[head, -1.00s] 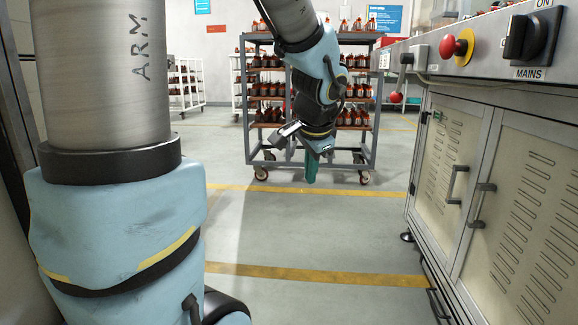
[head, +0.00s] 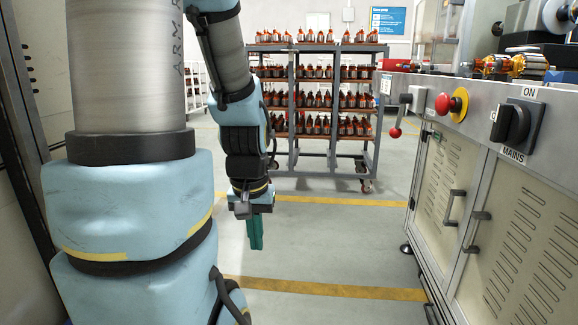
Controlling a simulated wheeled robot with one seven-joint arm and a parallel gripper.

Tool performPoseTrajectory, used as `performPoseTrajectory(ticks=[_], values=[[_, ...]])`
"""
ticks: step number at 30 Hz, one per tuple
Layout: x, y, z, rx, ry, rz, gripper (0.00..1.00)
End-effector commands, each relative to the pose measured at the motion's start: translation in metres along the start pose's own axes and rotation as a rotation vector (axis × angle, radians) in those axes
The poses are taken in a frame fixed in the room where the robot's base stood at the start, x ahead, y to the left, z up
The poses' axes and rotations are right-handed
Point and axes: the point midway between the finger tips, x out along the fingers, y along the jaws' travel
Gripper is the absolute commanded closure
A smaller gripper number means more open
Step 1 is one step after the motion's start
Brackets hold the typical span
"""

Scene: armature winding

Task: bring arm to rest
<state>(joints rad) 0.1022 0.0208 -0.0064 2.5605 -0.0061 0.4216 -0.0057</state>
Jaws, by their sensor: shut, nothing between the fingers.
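My gripper (head: 255,232) hangs at the end of my folded arm, left of the picture's middle. Its teal fingers point down, are shut together and hold nothing. It is in open air over the grey floor, apart from the machine and the rack. The wrist and forearm above it hang nearly upright, close to my large upper arm at the left.
A machine cabinet (head: 512,225) with a MAINS switch (head: 517,124) and red button (head: 443,103) stands at the right. A wheeled rack (head: 335,48) of several copper-wound parts stands behind. The floor (head: 335,240) between, with yellow lines, is clear.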

Motion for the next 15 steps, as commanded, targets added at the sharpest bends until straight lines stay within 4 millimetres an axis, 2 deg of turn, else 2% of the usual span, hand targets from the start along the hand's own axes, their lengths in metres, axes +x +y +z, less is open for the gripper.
performPoseTrajectory(ticks=[1, 15], values=[[-0.034, 0.000, -0.005, 0.001, 0.000, 0.000, 1.00], [-0.181, 0.001, -0.025, 0.002, 0.001, 0.000, 1.00]])
